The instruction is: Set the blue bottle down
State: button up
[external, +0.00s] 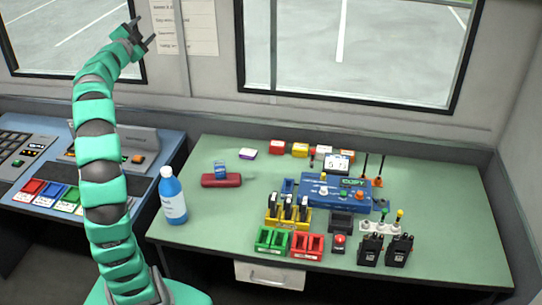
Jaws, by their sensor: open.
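The blue bottle (173,198) with a white cap and a white label stands upright at the left edge of the green table (215,228). My gripper (149,38) is open and empty, raised high near the window at the upper left. It is well above the bottle and apart from it. My green arm rises to the left of the bottle.
A red tool (221,180) lies behind the bottle. A blue device (335,193), a yellow rack (289,213), a green bin (272,240) and a red bin (307,245) crowd the table's middle. A console (65,165) stands at left. The table's front left is clear.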

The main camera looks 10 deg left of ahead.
jog(key=s+d+r+n+y, duration=0.2)
jog(key=s+r+n+y, duration=0.3)
jog(key=r+n+y, duration=0.35)
jog(key=s+d+f+n+g+h, duration=0.2)
jog(key=d+h, duration=0.1)
jog(key=d, duration=0.2)
jog(key=s+d+f+n+g+h, duration=0.1)
jog(key=s+d+f+g+h, duration=0.1)
jog(key=d, duration=0.4)
jog(key=shift+s+d+f+n+h, duration=0.25)
jog(key=shift+s+f+n+h, duration=0.15)
jog(key=shift+s+h, duration=0.5)
jog(key=shift+w, duration=0.15)
